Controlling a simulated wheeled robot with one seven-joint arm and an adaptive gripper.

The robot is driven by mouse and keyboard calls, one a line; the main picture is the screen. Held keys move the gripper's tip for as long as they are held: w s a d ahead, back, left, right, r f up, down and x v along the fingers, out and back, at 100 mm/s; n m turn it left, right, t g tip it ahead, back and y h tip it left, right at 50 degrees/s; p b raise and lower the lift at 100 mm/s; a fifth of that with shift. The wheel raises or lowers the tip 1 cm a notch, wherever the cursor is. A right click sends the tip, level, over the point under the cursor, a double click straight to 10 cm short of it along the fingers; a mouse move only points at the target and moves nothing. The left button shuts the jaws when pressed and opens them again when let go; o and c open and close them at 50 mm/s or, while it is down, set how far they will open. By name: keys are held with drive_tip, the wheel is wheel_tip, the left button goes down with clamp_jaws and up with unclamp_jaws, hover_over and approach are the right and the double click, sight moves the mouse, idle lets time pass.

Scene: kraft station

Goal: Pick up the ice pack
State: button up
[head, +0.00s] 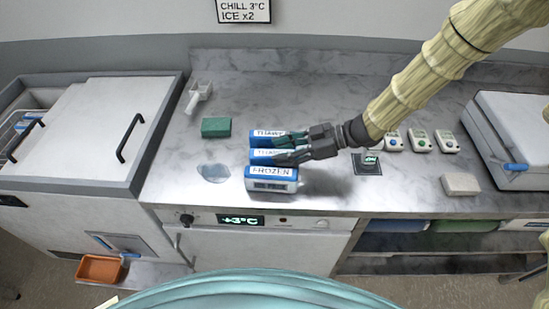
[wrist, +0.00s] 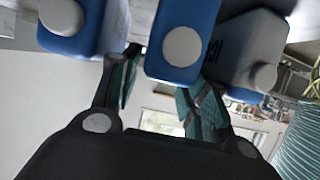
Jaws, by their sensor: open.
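Three blue-and-white ice packs stand side by side in a row on the steel counter. The front one, the frozen pack (head: 271,172), reads "FROZEN". The middle pack (head: 262,153) and rear pack (head: 265,133) have labels partly hidden by my gripper; they seem to read "THAWED". My gripper (head: 286,147) is open and reaches in from the right at the middle pack. In the wrist view, the middle pack (wrist: 185,35) with its round white cap is between and just beyond the fingertips (wrist: 158,85). Other packs flank it closely. I cannot tell whether the fingers touch it.
A green block (head: 216,127), a white scoop (head: 197,96) and a wet patch (head: 213,172) are left of the packs. Small white devices (head: 420,141), a dark pad (head: 367,164) and a white block (head: 461,184) are right. A chest freezer (head: 95,125) stands left.

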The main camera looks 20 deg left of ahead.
sight(274, 153)
drive_tip(key=shift+p+x, duration=0.35)
drive_tip(key=shift+x, duration=1.1)
clamp_jaws()
drive_tip(key=shift+w, duration=0.1)
wheel_tip(274, 153, up, 10)
drive_tip(key=b, duration=0.2)
drive_tip(key=shift+f+b, duration=0.1)
drive_tip(key=shift+b, duration=0.2)
